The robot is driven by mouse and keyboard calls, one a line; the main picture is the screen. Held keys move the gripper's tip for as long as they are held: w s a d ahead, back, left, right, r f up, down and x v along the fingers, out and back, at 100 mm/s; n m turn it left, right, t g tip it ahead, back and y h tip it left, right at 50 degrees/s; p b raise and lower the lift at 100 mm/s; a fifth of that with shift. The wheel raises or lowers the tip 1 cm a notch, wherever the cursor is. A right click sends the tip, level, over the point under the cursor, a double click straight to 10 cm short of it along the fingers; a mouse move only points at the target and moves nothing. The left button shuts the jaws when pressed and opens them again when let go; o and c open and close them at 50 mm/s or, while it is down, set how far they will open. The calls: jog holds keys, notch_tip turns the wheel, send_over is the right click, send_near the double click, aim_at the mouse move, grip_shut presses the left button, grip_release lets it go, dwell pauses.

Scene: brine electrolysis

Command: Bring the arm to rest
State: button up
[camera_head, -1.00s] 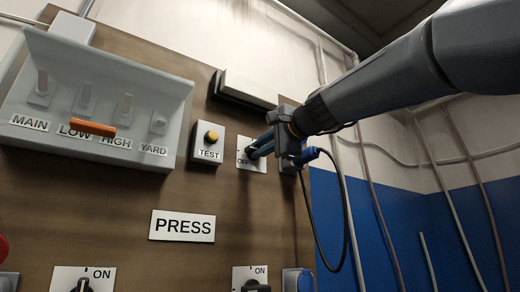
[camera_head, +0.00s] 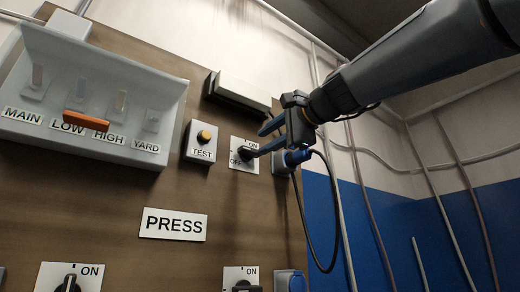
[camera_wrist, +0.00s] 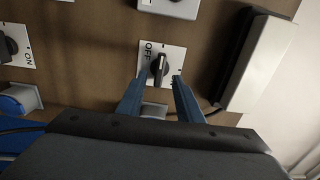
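My gripper (camera_head: 262,138) is open and empty, with its two blue fingers spread apart near a black rotary switch (camera_head: 247,153) on a white ON/OFF plate (camera_head: 237,143). In the wrist view the fingers of my gripper (camera_wrist: 157,82) point at the same switch (camera_wrist: 158,68), whose knob sits just beyond the fingertips. The knob appears clear of both fingers there. My arm reaches in from the upper right.
A TEST box with a yellow button (camera_head: 204,136) is left of the switch. A grey lever housing (camera_head: 100,70) is at upper left. A long grey box (camera_head: 238,93) is above. A blue plug (camera_head: 296,157) with a hanging cable is close beside my gripper.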

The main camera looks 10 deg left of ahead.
jog(key=shift+s+d, duration=0.2)
jog(key=shift+d, duration=0.05)
dwell(0.4)
